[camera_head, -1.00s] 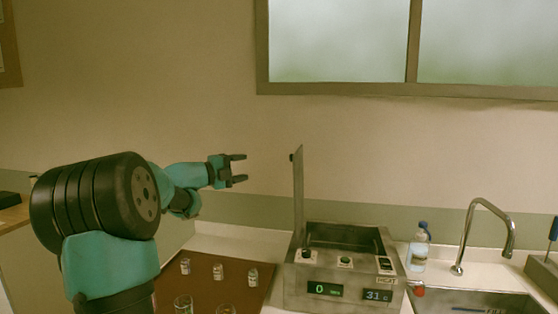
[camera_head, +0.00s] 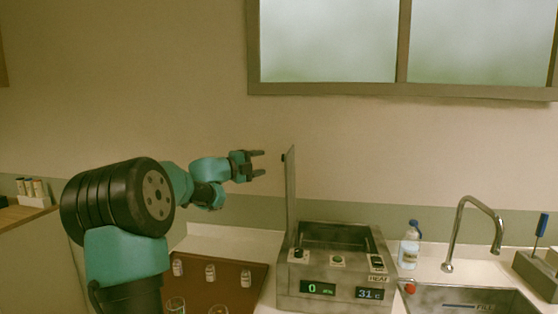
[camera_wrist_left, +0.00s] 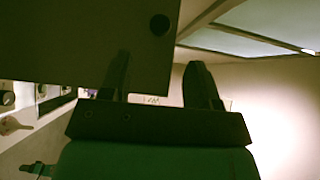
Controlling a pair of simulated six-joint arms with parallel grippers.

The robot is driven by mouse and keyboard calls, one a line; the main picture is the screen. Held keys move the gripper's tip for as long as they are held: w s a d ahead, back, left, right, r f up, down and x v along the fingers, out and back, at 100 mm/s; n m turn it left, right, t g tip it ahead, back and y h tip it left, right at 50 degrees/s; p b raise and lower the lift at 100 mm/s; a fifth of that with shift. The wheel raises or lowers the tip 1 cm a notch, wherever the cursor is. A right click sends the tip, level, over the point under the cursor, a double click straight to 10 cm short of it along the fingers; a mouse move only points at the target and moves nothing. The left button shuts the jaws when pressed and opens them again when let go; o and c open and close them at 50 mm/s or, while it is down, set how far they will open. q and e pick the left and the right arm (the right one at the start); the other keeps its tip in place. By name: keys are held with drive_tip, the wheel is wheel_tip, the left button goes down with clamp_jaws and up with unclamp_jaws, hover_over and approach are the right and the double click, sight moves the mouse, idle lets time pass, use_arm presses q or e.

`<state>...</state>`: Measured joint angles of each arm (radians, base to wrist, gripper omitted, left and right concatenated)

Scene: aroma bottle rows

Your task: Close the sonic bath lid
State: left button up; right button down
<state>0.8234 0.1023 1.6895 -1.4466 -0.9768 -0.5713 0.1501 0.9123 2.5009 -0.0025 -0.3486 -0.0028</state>
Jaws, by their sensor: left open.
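The sonic bath (camera_head: 335,289) is a grey box with knobs and lit displays on its front, in the lower middle of the head view. Its lid (camera_head: 291,195) stands upright, edge-on, at the bath's left side, with a dark knob near its top. My left gripper (camera_head: 258,166) is open and empty, just left of the upper part of the lid, with a small gap in the head view. In the left wrist view the lid (camera_wrist_left: 60,40) is a dark panel with a round knob at upper left, and the gripper (camera_wrist_left: 160,82) fingers are spread near its lower edge. My right gripper is not seen.
A brown tray (camera_head: 245,298) with several small bottles lies left of the bath. A clear bottle with a blue cap (camera_head: 409,247), a tap (camera_head: 461,225) and a sink (camera_head: 470,297) are at the right. The wall and window are behind.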

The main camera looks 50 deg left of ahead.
use_arm(q)
drive_tip(key=w+d, duration=0.1)
drive_tip(key=w, duration=0.7)
drive_tip(key=shift+w+r, duration=0.1)
drive_tip(key=shift+c, duration=0.2)
clamp_jaws()
